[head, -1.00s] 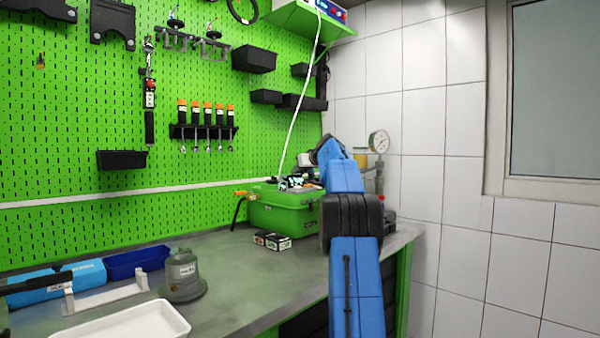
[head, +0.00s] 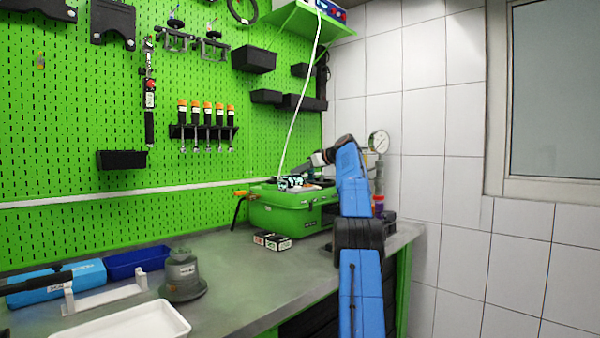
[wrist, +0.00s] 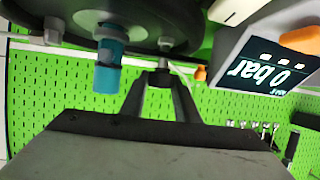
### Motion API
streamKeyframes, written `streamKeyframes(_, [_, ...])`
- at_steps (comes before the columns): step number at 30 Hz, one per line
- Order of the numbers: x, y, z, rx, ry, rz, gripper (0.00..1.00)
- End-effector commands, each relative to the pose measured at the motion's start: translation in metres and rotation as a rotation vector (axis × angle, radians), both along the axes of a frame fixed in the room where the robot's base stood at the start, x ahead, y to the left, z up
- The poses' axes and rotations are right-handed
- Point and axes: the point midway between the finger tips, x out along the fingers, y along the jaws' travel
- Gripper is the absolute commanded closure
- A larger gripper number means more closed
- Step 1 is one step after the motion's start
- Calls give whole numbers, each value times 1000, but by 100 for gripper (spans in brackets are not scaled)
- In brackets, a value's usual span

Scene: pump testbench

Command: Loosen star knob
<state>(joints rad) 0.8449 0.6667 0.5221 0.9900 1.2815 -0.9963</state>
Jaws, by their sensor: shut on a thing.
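My gripper (wrist: 162,78) has its two dark fingers closed together on a small grey piece, which I take to be the star knob (wrist: 162,66). The fingers hide most of it, so its star shape cannot be made out. It sits just below a large dark round body (wrist: 200,15) in the wrist view. A teal fitting (wrist: 108,70) hangs to its left, apart from the fingers. In the head view my gripper is over the green test case (head: 280,213), small and hard to make out, and the knob cannot be told there.
A display reading 0 bar (wrist: 265,75) is close on the right in the wrist view. A pressure gauge (head: 379,141) stands behind my arm. Small boxes (head: 271,240) lie before the case. A grey pump-like unit (head: 183,275) and a white tray (head: 130,325) stand at left.

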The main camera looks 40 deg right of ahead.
Motion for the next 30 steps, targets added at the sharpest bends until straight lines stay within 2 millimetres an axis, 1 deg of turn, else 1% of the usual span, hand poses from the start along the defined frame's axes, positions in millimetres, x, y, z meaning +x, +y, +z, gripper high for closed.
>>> streamKeyframes(16, [0,0,-1,1,3,14,94])
streamKeyframes(17, [0,0,-1,1,3,14,64])
streamKeyframes(18, [0,0,-1,0,2,13,55])
streamKeyframes(19, [0,0,-1,0,2,13,53])
streamKeyframes(27, [0,0,0,1,1,13,53])
streamKeyframes(30, [-4,-1,2,0,1,12,53])
